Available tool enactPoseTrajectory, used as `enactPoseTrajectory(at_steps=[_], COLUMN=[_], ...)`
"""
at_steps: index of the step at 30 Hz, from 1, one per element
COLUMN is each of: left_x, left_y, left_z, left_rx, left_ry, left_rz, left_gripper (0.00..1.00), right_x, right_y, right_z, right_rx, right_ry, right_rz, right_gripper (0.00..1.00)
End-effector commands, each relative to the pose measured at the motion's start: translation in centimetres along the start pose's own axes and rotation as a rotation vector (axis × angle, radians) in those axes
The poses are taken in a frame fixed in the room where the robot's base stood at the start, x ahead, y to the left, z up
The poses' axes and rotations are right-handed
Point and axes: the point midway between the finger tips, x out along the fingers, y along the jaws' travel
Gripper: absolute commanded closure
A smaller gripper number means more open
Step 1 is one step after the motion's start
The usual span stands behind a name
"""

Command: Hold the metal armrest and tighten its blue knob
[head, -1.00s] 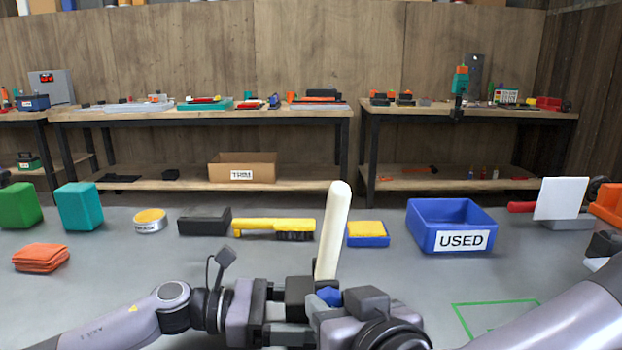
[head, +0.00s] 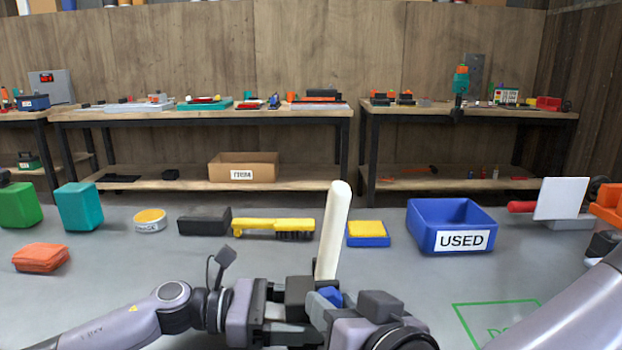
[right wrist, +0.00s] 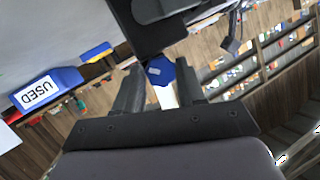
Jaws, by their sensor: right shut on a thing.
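The armrest shows in the head view as a pale, cream-coloured upright bar (head: 333,232), leaning slightly right. Its lower end is hidden behind the grippers. The blue knob (head: 331,295) is at its foot, and it also shows in the right wrist view (right wrist: 160,71). My right gripper (head: 327,303) is shut on the blue knob, with one finger on each side of it in the right wrist view. My left gripper (head: 298,309) reaches in from the left to the armrest's foot. Its fingertips are partly hidden, so its grip is unclear.
Behind the grippers stand a yellow-and-black brush (head: 274,228), a yellow-and-blue sponge (head: 367,234) and a blue bin marked USED (head: 452,227). Green and teal blocks stand at the left. A green outline (head: 500,318) marks bare grey surface at the right. Workbenches line the wall.

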Motion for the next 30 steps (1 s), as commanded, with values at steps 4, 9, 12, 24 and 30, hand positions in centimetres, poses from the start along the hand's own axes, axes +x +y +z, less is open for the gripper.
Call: enactPoseTrajectory(at_steps=[4, 9, 12, 24, 30], left_x=[0.27, 0.18, 0.11, 0.0, -0.01], left_y=[-0.28, -0.19, -0.12, 0.0, 0.01], left_z=[0.22, 0.21, 0.19, 0.16, 0.16], left_rx=[0.004, 0.004, 0.003, 0.003, 0.004], left_ry=[-0.005, -0.004, -0.004, -0.002, -0.002], left_rz=[-0.01, -0.007, -0.005, -0.001, 0.0], left_gripper=[0.56, 0.56, 0.56, 0.56, 0.56], right_x=[-0.04, -0.01, 0.0, 0.0, 0.0], right_y=[-0.06, -0.03, -0.01, -0.14, -0.13], right_z=[0.44, 0.27, 0.17, -0.1, -0.11], right_rx=[-0.001, -0.001, 0.0, -0.181, -0.183], right_ry=[-0.014, -0.009, -0.006, -0.049, -0.05], right_rz=[-0.004, -0.002, -0.001, 0.078, 0.08], right_gripper=[0.54, 0.38, 0.38, 0.38, 0.38])
